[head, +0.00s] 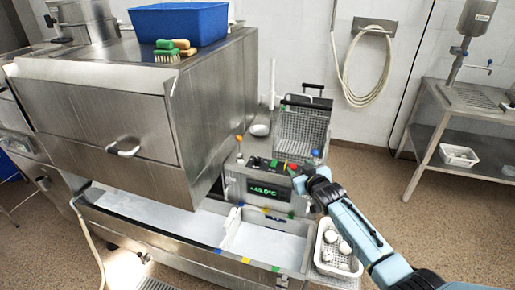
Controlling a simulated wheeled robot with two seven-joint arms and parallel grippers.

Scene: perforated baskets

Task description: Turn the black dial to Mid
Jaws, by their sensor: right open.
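A steel fryer-like unit has a control panel with a green lit display (268,190) that seems to read +45.0°C. Small red, green and dark parts sit along the top edge of the panel. I cannot pick out the black dial with certainty; it is very small here or hidden by my gripper. My right gripper (297,176) is open at the right end of the panel, close beside the display. I cannot tell whether it touches anything. My left gripper is not in view.
A wire basket (302,128) stands behind the panel. A white perforated basket (337,250) with pale round items is below my right arm. A large steel cabinet (95,115) bearing a blue bin (180,24) and brushes (167,56) blocks the left. A steel table (440,150) stands right.

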